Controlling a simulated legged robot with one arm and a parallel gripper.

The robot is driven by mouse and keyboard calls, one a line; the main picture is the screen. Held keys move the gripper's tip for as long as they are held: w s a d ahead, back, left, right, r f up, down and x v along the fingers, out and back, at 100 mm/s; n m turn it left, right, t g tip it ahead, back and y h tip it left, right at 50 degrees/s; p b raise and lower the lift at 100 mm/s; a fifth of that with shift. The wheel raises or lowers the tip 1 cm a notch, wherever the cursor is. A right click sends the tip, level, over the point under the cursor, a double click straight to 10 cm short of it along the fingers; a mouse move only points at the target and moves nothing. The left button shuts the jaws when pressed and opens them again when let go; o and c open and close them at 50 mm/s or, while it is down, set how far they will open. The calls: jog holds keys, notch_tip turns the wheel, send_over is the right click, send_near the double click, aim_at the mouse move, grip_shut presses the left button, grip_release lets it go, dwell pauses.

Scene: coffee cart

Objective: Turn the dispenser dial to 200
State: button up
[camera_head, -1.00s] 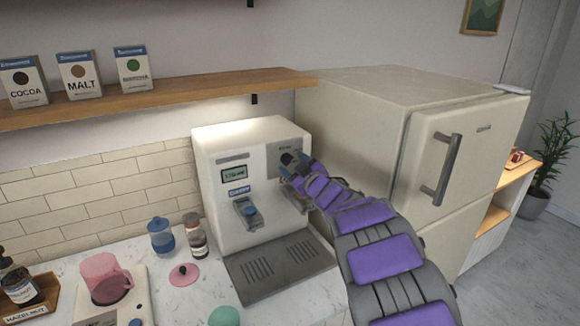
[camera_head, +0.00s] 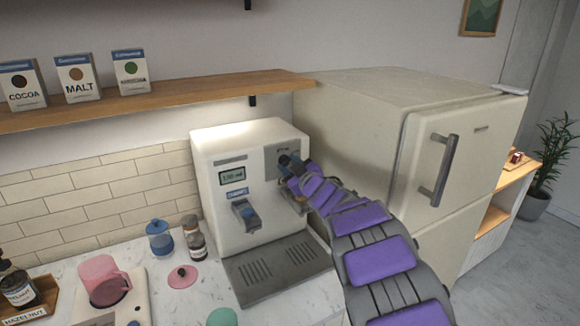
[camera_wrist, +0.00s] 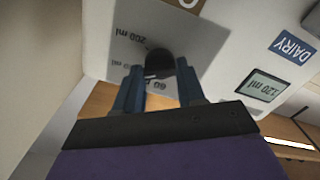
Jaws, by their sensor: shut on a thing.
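The cream dispenser (camera_head: 236,218) stands on the counter against the tiled wall. Its black dial (camera_wrist: 159,62) sits on a grey plate at the upper right of its front. The wrist view shows the plate upside down, with "200 ml" and what looks like "60 ml" printed beside the dial. The small display (camera_wrist: 264,88) seems to read "120 ml". My gripper (camera_wrist: 160,80) has its two blue fingers shut on the dial, one on each side. In the head view, my gripper (camera_head: 287,163) hides most of the dial.
A fridge (camera_head: 380,150) stands close on the right of the dispenser. A wooden shelf (camera_head: 170,97) with boxes runs above. A blue jar (camera_head: 160,240), a bottle (camera_head: 195,238) and a pink pitcher (camera_head: 100,280) stand at the left. The drip tray (camera_head: 278,270) is empty.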

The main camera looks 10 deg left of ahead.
jog(key=shift+r, duration=0.2)
jog(key=shift+c, duration=0.9)
